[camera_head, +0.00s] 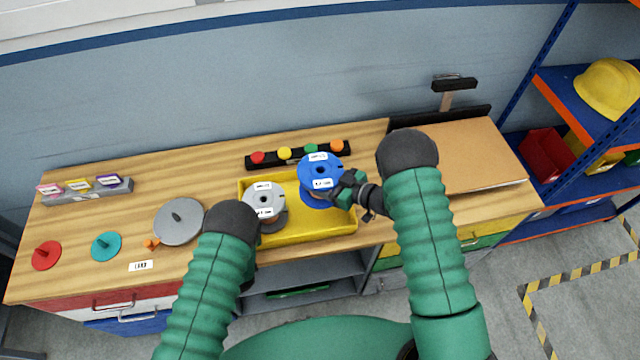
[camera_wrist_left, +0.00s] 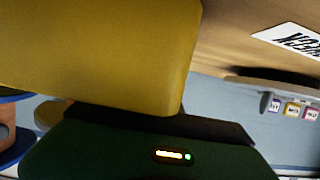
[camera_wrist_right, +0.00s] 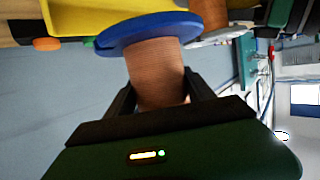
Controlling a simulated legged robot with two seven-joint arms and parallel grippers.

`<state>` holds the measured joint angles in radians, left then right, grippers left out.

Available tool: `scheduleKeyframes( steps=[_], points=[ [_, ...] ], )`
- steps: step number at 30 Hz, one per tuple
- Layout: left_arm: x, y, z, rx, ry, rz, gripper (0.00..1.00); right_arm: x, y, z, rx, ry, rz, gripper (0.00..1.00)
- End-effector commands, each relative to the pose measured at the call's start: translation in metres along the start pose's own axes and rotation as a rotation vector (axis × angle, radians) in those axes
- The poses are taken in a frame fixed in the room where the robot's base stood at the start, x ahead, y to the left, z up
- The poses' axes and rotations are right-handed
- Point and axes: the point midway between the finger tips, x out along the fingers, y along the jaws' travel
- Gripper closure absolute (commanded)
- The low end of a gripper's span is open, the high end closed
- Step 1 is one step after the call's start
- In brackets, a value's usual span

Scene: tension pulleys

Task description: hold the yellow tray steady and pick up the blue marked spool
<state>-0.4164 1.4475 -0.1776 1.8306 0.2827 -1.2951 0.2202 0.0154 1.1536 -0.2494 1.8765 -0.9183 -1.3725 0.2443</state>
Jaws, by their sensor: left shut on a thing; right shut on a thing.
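The yellow tray (camera_head: 310,232) sits on the wooden bench near its front edge. The blue marked spool (camera_head: 318,166), with blue flanges and a copper winding, stands upright at the tray's right side. My right gripper (camera_head: 350,190) is shut on its winding, and the right wrist view shows a finger on each side of the copper (camera_wrist_right: 158,75). I cannot tell whether the spool touches the tray floor. A grey marked spool (camera_head: 264,200) is in the tray's left part. My left gripper (camera_wrist_left: 150,112) is shut on the tray's wall (camera_wrist_left: 95,50); my left arm hides it in the head view.
A grey disc (camera_head: 179,221), an orange piece (camera_head: 151,244), a teal disc (camera_head: 106,246) and a red disc (camera_head: 46,254) lie to the left. A black strip with colored knobs (camera_head: 298,155) is behind the tray. A brown board (camera_head: 470,155) lies to the right.

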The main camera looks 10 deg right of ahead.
Motion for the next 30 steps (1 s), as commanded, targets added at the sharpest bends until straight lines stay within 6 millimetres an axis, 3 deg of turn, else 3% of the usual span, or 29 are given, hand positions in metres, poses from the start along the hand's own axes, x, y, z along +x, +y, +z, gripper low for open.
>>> scheduleKeyframes(
  steps=[5, 6, 11, 21, 26, 30],
  points=[
    [0.0, 0.001, 0.001, 0.001, -0.002, 0.001, 1.0, 0.0, 0.0, -0.001, -0.001, 0.004, 0.0, 1.0],
    [0.0, 0.0, 0.001, 0.001, -0.002, 0.001, 0.89, 0.0, 0.0, -0.001, -0.001, 0.004, 0.0, 1.0],
    [0.0, 0.0, 0.0, 0.0, -0.001, 0.001, 0.69, 0.0, 0.0, -0.001, -0.001, 0.004, 0.0, 1.0],
    [-0.004, 0.0, 0.0, 0.0, -0.001, 0.0, 0.69, 0.0, 0.0, -0.002, -0.002, 0.005, 0.0, 1.0],
    [-0.028, 0.0, 0.001, 0.0, -0.004, 0.0, 0.69, 0.0, 0.0, -0.002, -0.002, 0.005, 0.0, 1.0],
    [-0.064, 0.0, 0.001, 0.001, -0.005, -0.001, 0.69, 0.0, 0.0, -0.002, -0.002, 0.005, 0.0, 1.0]
  ],
)
